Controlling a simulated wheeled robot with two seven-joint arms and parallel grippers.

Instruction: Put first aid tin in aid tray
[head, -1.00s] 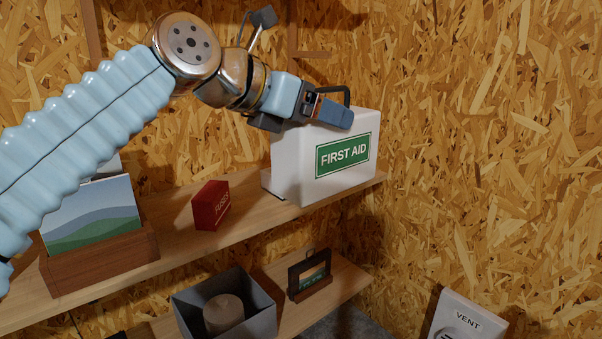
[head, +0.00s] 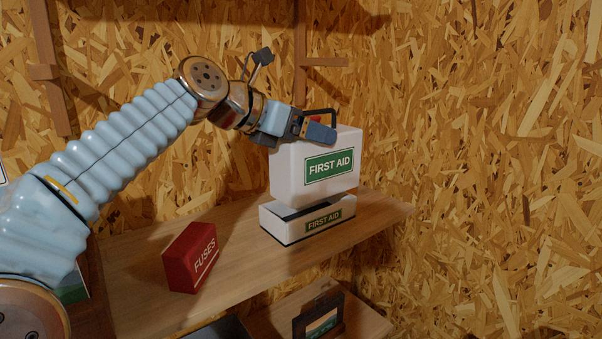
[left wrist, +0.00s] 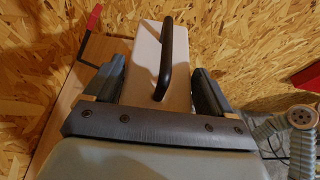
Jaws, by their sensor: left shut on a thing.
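The first aid tin (head: 312,178) is a white box with a green FIRST AID label and a black top handle. My left gripper (head: 318,131) is shut on its upper part, and the tin hangs upright. In the left wrist view the tin (left wrist: 150,60) sits between the two fingers of my left gripper (left wrist: 160,88), with the handle between them. The aid tray (head: 296,229), low and white with a FIRST AID label, stands on the shelf directly below the tin. Part of its dark inside shows at the left; the tin hides the rest. My right gripper is not in view.
A red FUSES box (head: 190,260) stands on the wooden shelf (head: 245,268), left of the tray. A dark framed holder (head: 319,317) stands on a lower shelf. A chipboard wall (head: 490,150) rises behind and to the right. The shelf's right end is clear.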

